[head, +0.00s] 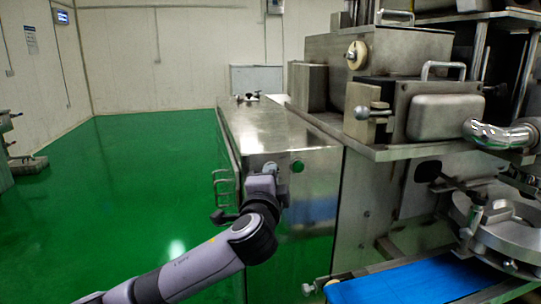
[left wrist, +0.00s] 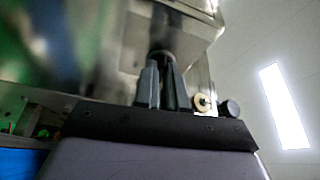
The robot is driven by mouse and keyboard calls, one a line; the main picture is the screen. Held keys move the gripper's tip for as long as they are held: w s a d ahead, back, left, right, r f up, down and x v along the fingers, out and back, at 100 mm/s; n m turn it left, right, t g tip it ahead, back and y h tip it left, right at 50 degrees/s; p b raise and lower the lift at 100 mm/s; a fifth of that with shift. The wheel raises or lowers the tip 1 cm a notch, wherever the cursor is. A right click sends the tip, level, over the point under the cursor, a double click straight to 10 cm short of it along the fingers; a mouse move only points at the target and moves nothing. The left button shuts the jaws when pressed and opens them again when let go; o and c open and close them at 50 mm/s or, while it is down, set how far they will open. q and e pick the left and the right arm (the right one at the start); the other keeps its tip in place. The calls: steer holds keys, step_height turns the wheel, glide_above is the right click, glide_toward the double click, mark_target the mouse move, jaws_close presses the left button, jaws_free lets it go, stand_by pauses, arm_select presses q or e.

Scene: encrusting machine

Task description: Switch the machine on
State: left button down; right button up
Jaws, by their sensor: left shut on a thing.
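The encrusting machine (head: 365,200) stands on the right, with a low steel cabinet (head: 265,130) joined to its left. A round grey knob (head: 270,166) sits on the cabinet's end panel, with a green button (head: 298,167) to its right. My left gripper (head: 269,176) reaches up to the knob and is shut on it. In the left wrist view, the two dark fingers (left wrist: 163,75) stand on either side of the knob (left wrist: 162,54), partly hiding it. My right gripper is not in view.
Handles (head: 222,187) stick out from the cabinet's left side, close to my arm. A blue conveyor belt (head: 410,282) runs out at the lower right. A metal pipe (head: 500,134) and other machine parts project at the right. The green floor (head: 110,200) at the left is open.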

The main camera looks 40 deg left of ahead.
arm_select(q)
steer(key=shift+w+d+r+m+g+p, duration=0.15)
steer(key=shift+m+g+p, duration=0.65)
steer(key=shift+m+p, duration=0.7)
steer(key=shift+s+a+r+m+g+p, duration=0.15)
steer(key=shift+m+g+p, duration=0.85)
steer(key=shift+m, duration=0.85)
steer(key=shift+w+d+r+m+g+p, duration=0.15)
steer(key=shift+m+g+p, duration=0.45)
steer(key=shift+m+p, duration=1)
steer(key=c, duration=1.2)
jaws_free()
steer(key=v, duration=0.7)
steer(key=shift+b, duration=0.3)
